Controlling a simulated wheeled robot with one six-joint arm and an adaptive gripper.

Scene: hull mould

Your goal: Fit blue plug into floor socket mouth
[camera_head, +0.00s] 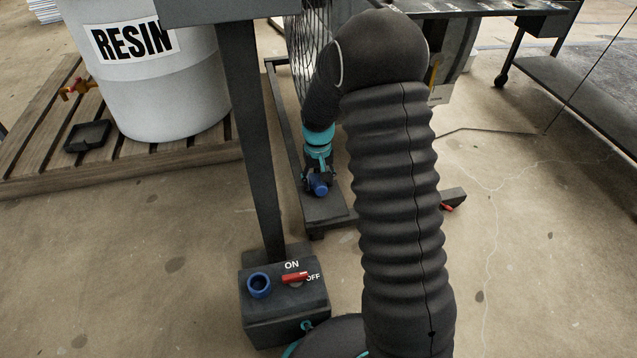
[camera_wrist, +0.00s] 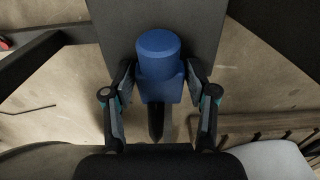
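The blue plug (camera_head: 319,187) is between the fingers of my gripper (camera_head: 317,176), near a dark frame's foot. In the wrist view, my gripper (camera_wrist: 160,88) has a finger against each side of the plug (camera_wrist: 159,62); its round blue end points away from me and a black cable or tail shows at its near end. I cannot tell whether the plug touches the dark plate behind it. The floor socket is a dark box (camera_head: 285,322) at bottom centre-left. Its round blue mouth (camera_head: 259,285) faces up and looks empty. The plug is apart from it, farther back and right.
A red switch (camera_head: 295,278) marked ON and OFF sits beside the mouth. A dark post (camera_head: 258,150) rises behind the box. The dark frame foot (camera_head: 327,211) lies under my gripper. A resin drum (camera_head: 160,85) stands on a wooden pallet (camera_head: 40,165). Floor left of the box is clear.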

